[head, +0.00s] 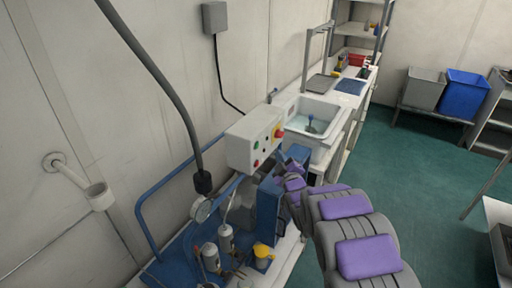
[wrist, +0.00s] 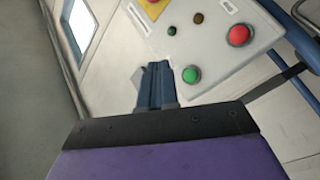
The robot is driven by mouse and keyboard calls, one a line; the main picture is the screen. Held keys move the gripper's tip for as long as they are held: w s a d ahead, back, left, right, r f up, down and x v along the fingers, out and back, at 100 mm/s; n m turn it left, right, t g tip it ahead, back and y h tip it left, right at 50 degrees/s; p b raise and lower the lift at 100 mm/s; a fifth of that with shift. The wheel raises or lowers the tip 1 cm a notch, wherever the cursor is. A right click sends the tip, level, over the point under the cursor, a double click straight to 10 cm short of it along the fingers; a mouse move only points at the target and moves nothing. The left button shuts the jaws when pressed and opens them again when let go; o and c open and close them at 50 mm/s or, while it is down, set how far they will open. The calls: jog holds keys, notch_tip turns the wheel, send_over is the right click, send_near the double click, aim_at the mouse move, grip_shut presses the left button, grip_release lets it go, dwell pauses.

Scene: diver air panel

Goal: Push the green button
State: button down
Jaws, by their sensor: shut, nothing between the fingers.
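The control box (head: 240,145) is mounted by the wall in the head view, with its button face turned to the right. In the wrist view its pale panel (wrist: 215,75) fills the upper middle. The round green button (wrist: 191,74) sits on this panel, just right of my gripper's fingertips. My gripper (wrist: 156,68) is shut and empty, its blue fingers pointing toward the panel. The fingertips appear beside the button, not over it; contact cannot be told. In the head view my arm reaches to just below the box and hides part of the area there.
A red button (wrist: 239,35), a small green light (wrist: 172,31) and a small dark one (wrist: 198,18) share the panel. A red and yellow emergency knob (head: 279,133) is at its right. A sink (head: 310,117) stands behind. Pumps and a yellow part (head: 263,251) lie below.

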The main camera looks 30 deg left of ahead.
aim_at(257, 145)
jog(key=shift+w+a+b, duration=0.15)
jog(key=shift+a+b, duration=0.05)
jog(key=shift+a, duration=1.25)
jog(key=shift+w+a+b, duration=0.15)
jog(key=shift+a, duration=1.3)
jog(key=shift+d+r, duration=0.15)
jog(key=shift+d, duration=0.15)
jog(key=shift+a, duration=0.3)
jog(key=shift+a, duration=0.25)
